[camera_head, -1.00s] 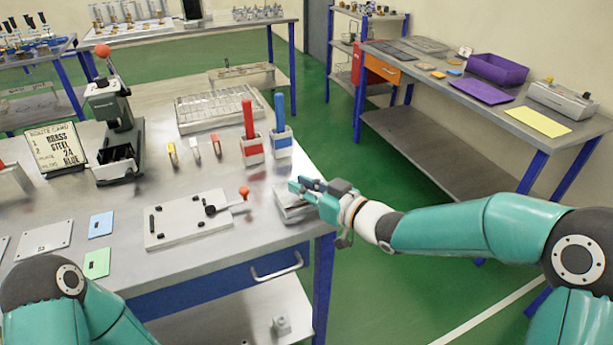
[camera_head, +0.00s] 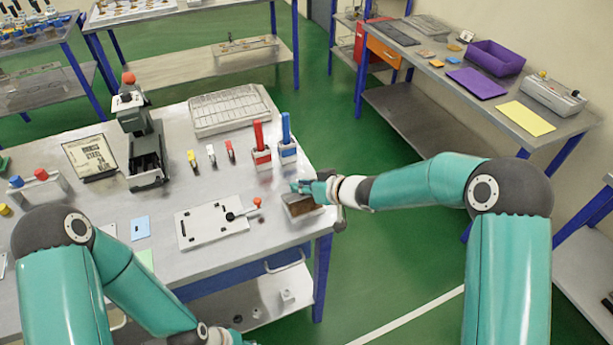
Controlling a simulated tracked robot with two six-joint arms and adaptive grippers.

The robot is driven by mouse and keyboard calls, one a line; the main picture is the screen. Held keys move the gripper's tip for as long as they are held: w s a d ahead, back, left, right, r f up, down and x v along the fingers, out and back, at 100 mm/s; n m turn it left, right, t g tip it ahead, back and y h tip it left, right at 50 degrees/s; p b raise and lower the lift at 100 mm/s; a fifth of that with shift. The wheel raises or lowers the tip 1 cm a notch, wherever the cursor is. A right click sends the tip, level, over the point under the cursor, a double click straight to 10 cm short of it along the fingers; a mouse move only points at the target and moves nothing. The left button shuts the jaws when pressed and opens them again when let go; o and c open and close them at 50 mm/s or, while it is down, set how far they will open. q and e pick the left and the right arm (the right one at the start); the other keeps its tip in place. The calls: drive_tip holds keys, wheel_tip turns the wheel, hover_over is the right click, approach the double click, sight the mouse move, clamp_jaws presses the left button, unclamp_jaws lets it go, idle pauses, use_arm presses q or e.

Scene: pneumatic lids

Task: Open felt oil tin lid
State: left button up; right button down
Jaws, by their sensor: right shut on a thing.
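The felt oil tin (camera_head: 302,208) is a small grey box near the right front corner of the metal workbench. A brown surface shows in its top, so it looks at least partly uncovered. My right gripper (camera_head: 308,187) is at the tin's far right edge, shut on the lid. The lid is mostly hidden by the fingers, and its exact angle cannot be told. My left arm reaches down to the bottom edge of the picture, in front of the bench. Only a part of my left gripper (camera_head: 232,338) shows there, and its fingers cannot be made out.
A light fixture plate (camera_head: 212,227) with an orange-knobbed lever lies left of the tin. Red (camera_head: 260,148) and blue (camera_head: 287,142) handled tools stand in holders behind it. A black press (camera_head: 145,150) and a wire-topped tray (camera_head: 228,108) are farther back.

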drive_tip(key=shift+w+d+r, duration=0.1)
drive_tip(key=shift+w+r, duration=0.15)
drive_tip(key=shift+r, duration=0.05)
drive_tip(key=c, duration=1.4)
unclamp_jaws()
drive_tip(key=shift+c, duration=0.2)
drive_tip(key=o, duration=0.3)
drive_tip(key=shift+f, duration=0.2)
drive_tip(key=shift+s, duration=0.2)
drive_tip(key=v, duration=1.2)
drive_tip(key=shift+w, duration=0.1)
drive_tip(key=shift+f, duration=0.1)
